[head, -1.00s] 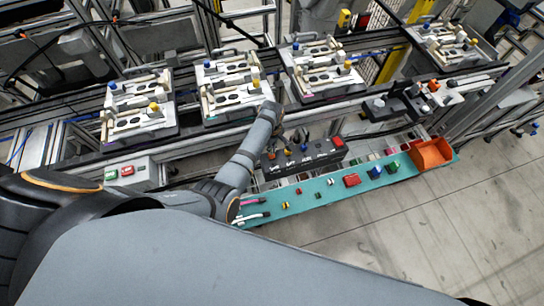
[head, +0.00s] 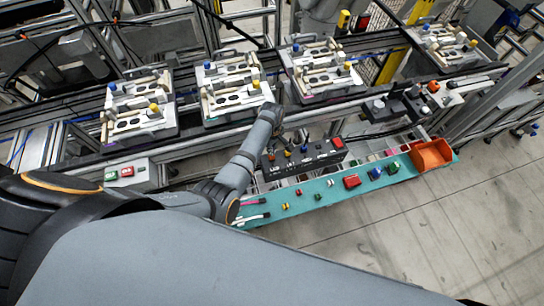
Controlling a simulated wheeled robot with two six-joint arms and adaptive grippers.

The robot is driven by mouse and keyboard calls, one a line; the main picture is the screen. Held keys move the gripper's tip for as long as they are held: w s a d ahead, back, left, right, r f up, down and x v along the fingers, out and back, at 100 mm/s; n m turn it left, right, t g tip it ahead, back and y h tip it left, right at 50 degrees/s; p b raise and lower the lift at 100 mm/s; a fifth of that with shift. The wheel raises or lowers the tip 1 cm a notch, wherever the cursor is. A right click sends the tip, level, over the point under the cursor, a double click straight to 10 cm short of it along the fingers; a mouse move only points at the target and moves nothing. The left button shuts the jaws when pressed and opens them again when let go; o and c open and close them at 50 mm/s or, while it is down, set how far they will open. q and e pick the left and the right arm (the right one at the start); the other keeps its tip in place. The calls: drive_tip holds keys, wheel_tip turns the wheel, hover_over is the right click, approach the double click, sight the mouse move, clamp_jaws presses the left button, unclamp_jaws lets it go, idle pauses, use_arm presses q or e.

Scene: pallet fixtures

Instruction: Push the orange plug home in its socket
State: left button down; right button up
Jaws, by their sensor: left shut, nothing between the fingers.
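A black socket box (head: 320,160) stands behind the teal mat, with several small plugs along its top. A small orange plug (head: 287,153) stands at the left part of the box; how deep it sits in its socket is too small to tell. A blue plug (head: 304,149) stands to its right. My left gripper (head: 281,138) is shut and empty, just above and behind the left end of the box, close to the orange plug. Whether it touches the plug cannot be told. My right gripper is not in view.
The teal mat (head: 330,190) holds several small coloured parts, with an orange bin (head: 431,154) at its right end. A red button (head: 338,142) is on the box's right end. Several white pallet fixtures (head: 232,88) stand on the conveyor behind.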

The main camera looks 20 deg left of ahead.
use_arm(q)
drive_tip(key=shift+f+b, duration=0.3)
drive_tip(key=shift+f, duration=0.15)
drive_tip(key=shift+f+b, duration=0.3)
drive_tip(key=shift+f, duration=0.2)
drive_tip(key=shift+f, duration=0.1)
idle(0.4)
wheel_tip(320, 180, up, 7)
drive_tip(key=p, duration=0.8)
idle(0.3)
